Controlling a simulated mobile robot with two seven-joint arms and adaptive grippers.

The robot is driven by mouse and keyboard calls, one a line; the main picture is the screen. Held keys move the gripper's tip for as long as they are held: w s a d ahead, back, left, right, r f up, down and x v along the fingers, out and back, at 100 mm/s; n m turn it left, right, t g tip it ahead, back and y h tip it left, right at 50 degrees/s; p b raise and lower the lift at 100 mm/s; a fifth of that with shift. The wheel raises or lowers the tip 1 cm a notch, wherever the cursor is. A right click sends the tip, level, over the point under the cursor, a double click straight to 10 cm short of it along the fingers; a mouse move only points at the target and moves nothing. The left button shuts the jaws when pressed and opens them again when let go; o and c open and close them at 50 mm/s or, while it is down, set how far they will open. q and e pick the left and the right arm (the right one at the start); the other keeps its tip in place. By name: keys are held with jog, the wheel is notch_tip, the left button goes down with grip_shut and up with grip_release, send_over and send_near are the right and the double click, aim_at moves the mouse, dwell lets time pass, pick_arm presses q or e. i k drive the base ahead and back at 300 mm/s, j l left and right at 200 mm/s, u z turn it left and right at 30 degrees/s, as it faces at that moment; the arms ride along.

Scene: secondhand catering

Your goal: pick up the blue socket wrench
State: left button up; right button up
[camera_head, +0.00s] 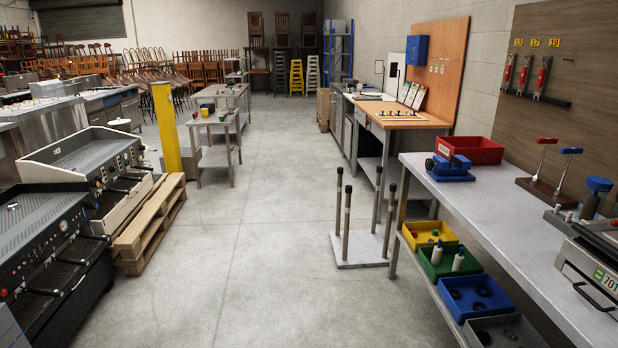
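The block rests on the grey workbench (480,213) at the right. Neither of my grippers shows in this view.
On the bench are a red bin (472,148), a blue vise-like tool (450,169) and a grey case (592,262). Coloured bins (447,268) sit on the shelf below. A post stand (360,250) is on the floor. Espresso machines (95,165) stand left; the central aisle is clear.

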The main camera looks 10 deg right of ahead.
aim_at(558, 191)
jog(key=i+z, duration=0.15)
jog(key=i, duration=0.4)
jog(key=i+j+z, duration=0.2)
jog(key=i, duration=0.35)
jog(key=i+j+z, duration=0.15)
jog(key=i, duration=0.4)
